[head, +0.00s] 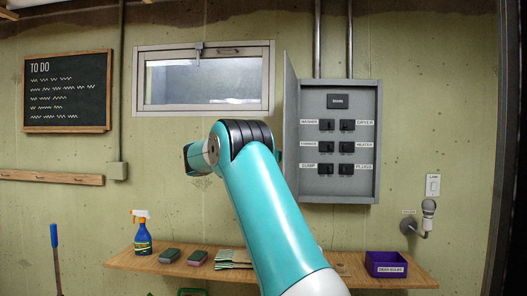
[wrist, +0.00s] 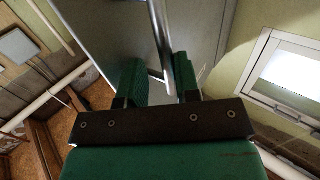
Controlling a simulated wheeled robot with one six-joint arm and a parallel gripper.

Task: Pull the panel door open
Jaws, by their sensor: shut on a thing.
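The grey electrical panel (head: 338,190) hangs on the wall right of the window. Its door (head: 290,100) stands open on the left side, seen nearly edge-on, so the labelled breaker switches inside show. In the wrist view the door's flat grey face (wrist: 115,35) fills the upper middle. A metal bar handle (wrist: 161,38) runs down it between the green finger pads. My gripper (wrist: 163,84) is shut on this handle. In the head view my teal arm hides the gripper and the handle.
A wooden shelf (head: 190,267) below carries a spray bottle (head: 142,236), sponges (head: 170,256) and a purple bin (head: 386,264). A wall lamp (head: 427,212) sticks out at the right. The window (head: 204,82) is left of the door; the wall beneath it looks clear.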

